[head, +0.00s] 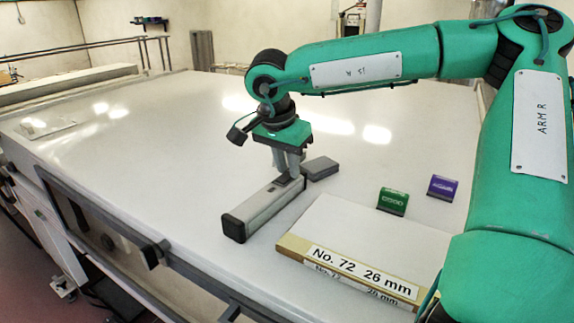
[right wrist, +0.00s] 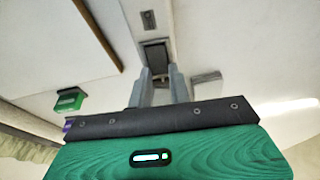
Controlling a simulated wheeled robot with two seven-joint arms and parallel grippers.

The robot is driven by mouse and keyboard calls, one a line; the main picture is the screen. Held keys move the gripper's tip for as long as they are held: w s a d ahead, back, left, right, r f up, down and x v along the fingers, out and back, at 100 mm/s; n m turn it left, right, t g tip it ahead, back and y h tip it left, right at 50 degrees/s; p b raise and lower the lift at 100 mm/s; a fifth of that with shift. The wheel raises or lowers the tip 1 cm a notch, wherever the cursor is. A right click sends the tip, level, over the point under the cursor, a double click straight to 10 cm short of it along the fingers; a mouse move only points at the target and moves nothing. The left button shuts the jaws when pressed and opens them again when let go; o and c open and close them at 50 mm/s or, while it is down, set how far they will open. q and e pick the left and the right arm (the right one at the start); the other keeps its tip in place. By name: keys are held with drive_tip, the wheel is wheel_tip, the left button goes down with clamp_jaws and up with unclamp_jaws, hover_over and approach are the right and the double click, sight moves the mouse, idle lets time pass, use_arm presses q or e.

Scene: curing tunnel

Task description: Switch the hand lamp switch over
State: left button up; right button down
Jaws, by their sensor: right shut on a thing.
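The hand lamp (head: 262,208) is a long grey box lying on the white table, with its dark end toward me. Its dark switch (right wrist: 155,54) shows on its upper face in the right wrist view, near the fingertips. My right gripper (head: 289,172) points down at the far part of the lamp. In the right wrist view its two fingers (right wrist: 160,74) are close together, with a small dark part between them, and are shut on the switch. The fingers partly hide the switch, and its setting cannot be told. My left gripper is not in view.
A small grey block (head: 319,168) lies right beside the lamp. A green box (head: 392,201) and a purple box (head: 442,187) stand farther right. A labelled white board (head: 370,240) lies near the front. The table (head: 130,160) is largely clear on the left.

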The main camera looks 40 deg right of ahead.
drive_tip(key=c, duration=1.3)
unclamp_jaws()
drive_tip(key=shift+b+v, duration=1.8)
drive_tip(key=shift+v, duration=5.1)
drive_tip(key=shift+d+r, duration=0.1)
drive_tip(key=shift+d, duration=0.05)
